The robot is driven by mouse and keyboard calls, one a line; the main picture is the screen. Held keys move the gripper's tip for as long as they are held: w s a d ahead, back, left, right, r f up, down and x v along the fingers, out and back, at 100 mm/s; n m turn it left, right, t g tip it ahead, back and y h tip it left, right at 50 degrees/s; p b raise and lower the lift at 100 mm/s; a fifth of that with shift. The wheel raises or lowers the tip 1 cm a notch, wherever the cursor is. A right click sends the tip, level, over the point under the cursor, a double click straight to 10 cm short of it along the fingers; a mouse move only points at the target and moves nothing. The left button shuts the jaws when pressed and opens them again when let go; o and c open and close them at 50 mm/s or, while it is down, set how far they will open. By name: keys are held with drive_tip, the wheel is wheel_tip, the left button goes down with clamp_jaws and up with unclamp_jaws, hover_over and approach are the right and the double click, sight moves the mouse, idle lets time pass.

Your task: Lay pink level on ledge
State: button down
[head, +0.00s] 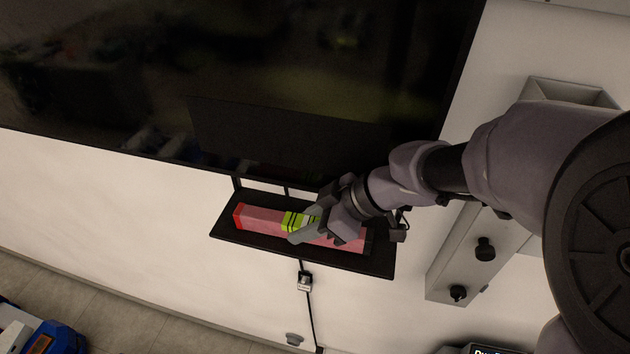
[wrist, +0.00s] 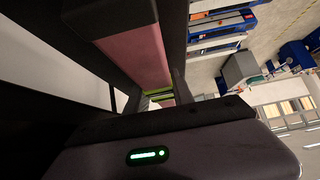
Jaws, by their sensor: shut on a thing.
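The pink level (head: 262,217) is a long pink bar with a red end and a yellow-green middle part with dark marks. It lies along the black ledge (head: 383,262) under the screen, within the ledge's outline in the head view. My gripper (head: 305,229) is shut on the level near its middle and hides part of it. In the wrist view the level (wrist: 137,55) runs away from the camera, with the yellow-green part beyond. I cannot tell whether the level's underside touches the ledge.
A large dark screen (head: 240,70) hangs on the white wall just above the ledge. A cable with a small box (head: 305,281) hangs below it. A grey wall bracket (head: 452,262) with black knobs is at the right. A blue item (head: 50,338) is at lower left.

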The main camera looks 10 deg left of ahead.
drive_tip(key=c, duration=1)
unclamp_jaws()
drive_tip(key=p+v, duration=0.2)
drive_tip(key=v, duration=1.5)
drive_tip(key=shift+s+d+r, duration=0.1)
drive_tip(key=shift+d, duration=0.05)
